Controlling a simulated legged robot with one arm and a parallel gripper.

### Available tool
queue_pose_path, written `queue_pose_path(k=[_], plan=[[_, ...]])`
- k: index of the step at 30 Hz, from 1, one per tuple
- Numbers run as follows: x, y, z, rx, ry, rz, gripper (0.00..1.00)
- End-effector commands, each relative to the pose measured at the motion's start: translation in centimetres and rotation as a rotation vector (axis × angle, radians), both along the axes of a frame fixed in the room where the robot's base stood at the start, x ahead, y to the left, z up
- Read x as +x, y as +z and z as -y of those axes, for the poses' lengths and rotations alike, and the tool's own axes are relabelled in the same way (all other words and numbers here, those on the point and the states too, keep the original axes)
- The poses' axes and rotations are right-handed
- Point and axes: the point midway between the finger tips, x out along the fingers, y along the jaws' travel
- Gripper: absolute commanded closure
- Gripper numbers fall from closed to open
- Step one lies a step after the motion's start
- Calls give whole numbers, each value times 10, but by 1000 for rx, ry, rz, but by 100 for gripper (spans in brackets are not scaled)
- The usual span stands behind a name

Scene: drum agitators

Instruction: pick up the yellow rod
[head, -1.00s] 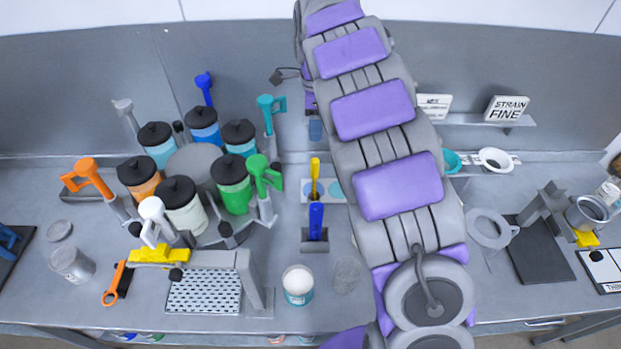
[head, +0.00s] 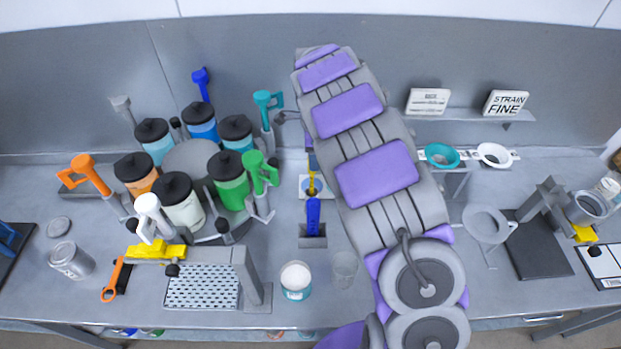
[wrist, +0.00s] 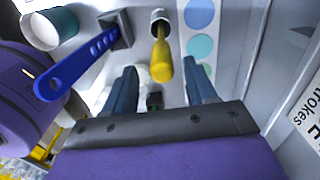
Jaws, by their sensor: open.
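The yellow rod (wrist: 162,58) stands in a small round holder (wrist: 158,18) in the wrist view, its thick yellow end toward the camera. In the head view the yellow rod (head: 312,186) is partly hidden behind my arm. My gripper (wrist: 162,82) is open and empty in the wrist view, with its two dark fingers apart. The rod's end shows between and just beyond the fingertips, and I cannot tell that it touches either finger. In the head view the fingers are mostly hidden by my arm.
A blue perforated paddle (wrist: 78,64) stands in a grey block (head: 313,241) close beside the rod. A card with coloured circles (wrist: 200,46) lies at the other side. A white-topped cup (head: 296,281) and a clear cup (head: 344,270) stand in front. A drum carousel (head: 190,165) is at left.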

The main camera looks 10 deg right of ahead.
Motion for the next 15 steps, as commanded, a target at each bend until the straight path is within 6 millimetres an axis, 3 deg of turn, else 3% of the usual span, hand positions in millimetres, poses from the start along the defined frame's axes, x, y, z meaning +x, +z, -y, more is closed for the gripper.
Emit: queue_pose_path(k=[8, 15], plan=[[3, -39, -8, -2, 0, -5, 44], [4, -42, -9, -3, 1, -1, 44]])
